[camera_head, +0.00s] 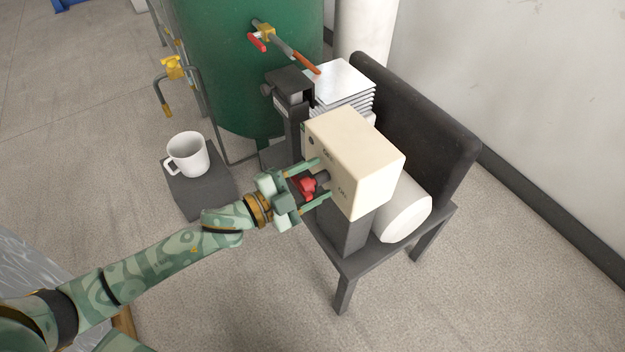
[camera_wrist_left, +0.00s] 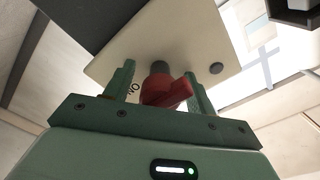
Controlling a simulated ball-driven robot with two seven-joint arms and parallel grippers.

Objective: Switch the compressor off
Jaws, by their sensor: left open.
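The compressor's control box is a cream box (camera_head: 362,160) on a dark post, with small lettering on its face. It also shows in the left wrist view (camera_wrist_left: 180,35). A red rotary knob (camera_head: 305,187) sticks out of that face on a dark shaft. My left gripper (camera_head: 324,178) is open, with one finger on each side of the knob. In the left wrist view the knob (camera_wrist_left: 167,92) sits between the two fingers, nearer the right one; I cannot tell whether they touch. My right gripper is not in view.
A dark bench (camera_head: 345,268) carries the box, a white cylinder (camera_head: 405,215) and a stack of metal sheets (camera_head: 345,82). A green tank (camera_head: 232,70) with valve handles stands behind. A white mug (camera_head: 188,154) stands on a dark block (camera_head: 200,192). The floor in front is clear.

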